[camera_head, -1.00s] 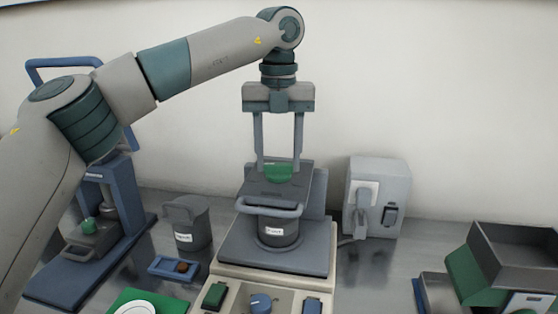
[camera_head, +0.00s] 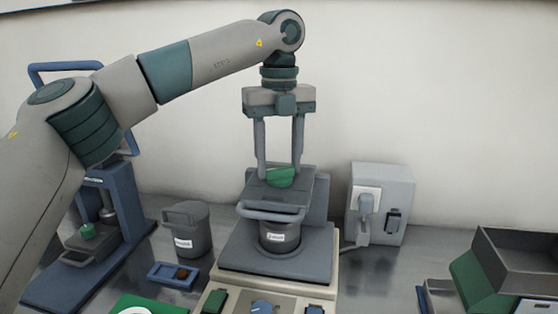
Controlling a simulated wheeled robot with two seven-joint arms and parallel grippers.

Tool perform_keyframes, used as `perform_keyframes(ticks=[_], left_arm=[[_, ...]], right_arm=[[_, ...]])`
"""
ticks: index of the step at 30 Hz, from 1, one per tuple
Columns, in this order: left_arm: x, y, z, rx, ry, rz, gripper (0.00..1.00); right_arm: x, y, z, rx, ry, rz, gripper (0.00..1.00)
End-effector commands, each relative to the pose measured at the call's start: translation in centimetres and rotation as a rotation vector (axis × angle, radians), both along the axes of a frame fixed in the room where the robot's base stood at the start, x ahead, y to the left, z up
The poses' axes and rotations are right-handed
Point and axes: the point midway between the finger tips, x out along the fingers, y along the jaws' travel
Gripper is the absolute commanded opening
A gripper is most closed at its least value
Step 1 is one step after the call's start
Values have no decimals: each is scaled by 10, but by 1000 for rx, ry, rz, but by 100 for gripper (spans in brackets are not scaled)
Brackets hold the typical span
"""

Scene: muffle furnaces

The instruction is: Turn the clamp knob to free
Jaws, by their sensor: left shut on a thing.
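The green clamp knob (camera_head: 281,178) sits on top of the dark grey clamp plate (camera_head: 272,197) of the middle device. My left gripper (camera_head: 281,172) points straight down over it, with its two long fingers on either side of the knob, shut on it. Below the plate, a dark labelled pot (camera_head: 279,236) stands on the device's grey base (camera_head: 312,258). My right gripper is not in view.
A lidded grey jug (camera_head: 187,229) and a blue tray (camera_head: 178,275) are to the left. A blue press (camera_head: 120,205) stands farther left. A grey wall-side box (camera_head: 380,203) is to the right, and dark bins (camera_head: 515,262) at far right.

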Motion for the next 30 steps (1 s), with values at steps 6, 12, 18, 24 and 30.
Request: perform_keyframes(ticks=[6,12,18,24,30], left_arm=[[0,0,0,-1,-1,1,66],[0,0,0,0,-1,0,66],[0,0,8,1,-2,1,66],[0,-1,31,-1,-3,0,66],[0,-1,69,-1,-3,2,66]], right_arm=[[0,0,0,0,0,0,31],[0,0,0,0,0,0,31],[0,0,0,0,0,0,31],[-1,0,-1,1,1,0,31],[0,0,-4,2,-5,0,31]])
